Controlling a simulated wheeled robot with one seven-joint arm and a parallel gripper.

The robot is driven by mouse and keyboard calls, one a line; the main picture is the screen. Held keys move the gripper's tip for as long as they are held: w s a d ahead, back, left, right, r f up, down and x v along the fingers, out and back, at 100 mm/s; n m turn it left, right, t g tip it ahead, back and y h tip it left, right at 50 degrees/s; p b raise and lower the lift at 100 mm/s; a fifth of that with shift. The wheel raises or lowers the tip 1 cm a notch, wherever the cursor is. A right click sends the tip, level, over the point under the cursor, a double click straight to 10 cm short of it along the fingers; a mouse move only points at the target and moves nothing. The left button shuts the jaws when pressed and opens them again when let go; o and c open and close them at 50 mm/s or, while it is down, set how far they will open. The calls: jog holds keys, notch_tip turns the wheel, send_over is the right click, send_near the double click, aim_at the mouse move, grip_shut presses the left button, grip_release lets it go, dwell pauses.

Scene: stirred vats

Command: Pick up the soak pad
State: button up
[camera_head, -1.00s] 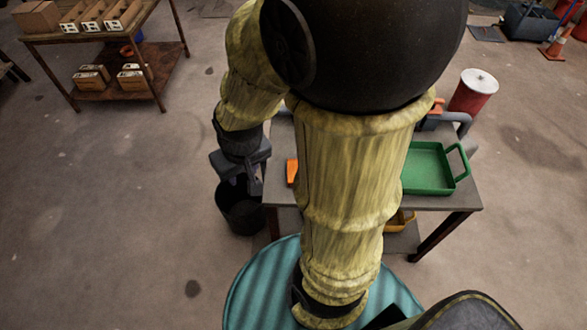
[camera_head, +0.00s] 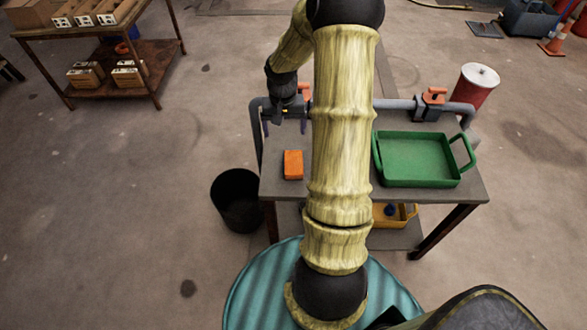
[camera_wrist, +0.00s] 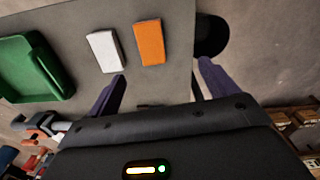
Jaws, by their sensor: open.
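Two small pads lie flat on the grey table; I cannot tell for certain which is the soak pad. The orange pad (camera_head: 293,164) is near the table's left side and also shows in the wrist view (camera_wrist: 149,42). The white pad (camera_wrist: 103,50) lies beside it, toward the green tray; my arm hides it in the head view. My gripper (camera_head: 284,128) is open and empty above the back left of the table, behind the orange pad. In the wrist view its purple fingers (camera_wrist: 162,70) are spread, both pads beyond the fingertips.
A green tray (camera_head: 465,151) stands on the table's right side. A grey pipe (camera_head: 392,105) with orange-handled valves runs along the back. A black bucket (camera_head: 238,205) stands on the floor left of the table. A yellow bin (camera_head: 404,214) sits on the lower shelf.

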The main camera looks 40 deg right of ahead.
jog(key=shift+w+d+f+m, duration=0.1)
jog(key=shift+d+f+m, duration=0.1)
jog(key=shift+d+f, duration=0.35)
jog(key=shift+w+d+f+m, duration=0.1)
jog(key=shift+d+f+m, duration=0.15)
jog(key=shift+d, duration=0.45)
jog(key=shift+s+f, duration=0.1)
send_over(294, 162)
jog(key=f, duration=0.8)
jog(key=a+f, duration=0.1)
jog(key=f, duration=0.3)
jog(key=shift+d+f+p, duration=0.15)
jog(key=shift+d+f, duration=0.1)
jog(key=shift+f, duration=1.1)
jog(key=shift+d+f+p, duration=0.15)
jog(key=shift+d+f, duration=0.05)
jog(key=shift+f, duration=1.1)
